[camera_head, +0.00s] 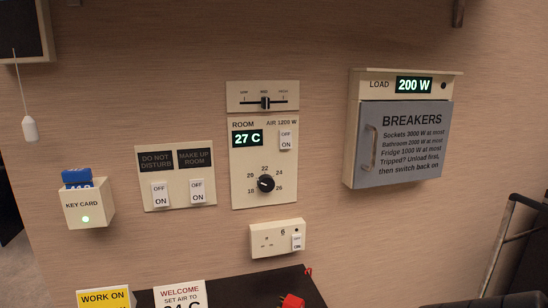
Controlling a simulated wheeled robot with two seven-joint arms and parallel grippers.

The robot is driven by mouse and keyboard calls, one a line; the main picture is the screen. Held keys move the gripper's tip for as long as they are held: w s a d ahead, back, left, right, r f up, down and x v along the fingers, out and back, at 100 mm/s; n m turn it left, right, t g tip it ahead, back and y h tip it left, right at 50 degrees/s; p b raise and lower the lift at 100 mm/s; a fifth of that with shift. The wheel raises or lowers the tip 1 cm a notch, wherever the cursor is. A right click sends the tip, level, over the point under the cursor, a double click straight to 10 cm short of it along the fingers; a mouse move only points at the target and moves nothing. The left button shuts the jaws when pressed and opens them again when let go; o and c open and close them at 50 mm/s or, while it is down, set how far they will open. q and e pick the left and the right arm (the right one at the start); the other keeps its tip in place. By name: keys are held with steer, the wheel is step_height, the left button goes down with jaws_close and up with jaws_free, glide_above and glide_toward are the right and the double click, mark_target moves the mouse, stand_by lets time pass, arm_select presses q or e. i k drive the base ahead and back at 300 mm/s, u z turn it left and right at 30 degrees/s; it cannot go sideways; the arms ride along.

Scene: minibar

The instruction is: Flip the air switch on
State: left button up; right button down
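The air switch (286,140) is a small white rocker marked OFF above ON. It sits under the label "AIR 1200 W" at the upper right of the cream room panel (250,195). I cannot tell which half is pressed in. The panel's green display (247,138) reads 27 C. The black temperature dial (266,184) is below, among numbers from 18 to 26. Neither of my grippers is in view, and nothing covers the switch.
A slider panel (245,88) is above; a socket (265,241) with a switch is below. Left are two rocker switches (160,195) and a key card holder (88,215). The breaker box (365,90) on the right reads 200 W. A dark surface (245,292) holds signs and a red object.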

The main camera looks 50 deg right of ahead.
mark_target(285, 136)
steer(key=u, duration=0.05)
steer(key=k, duration=0.3)
steer(key=z, duration=0.9)
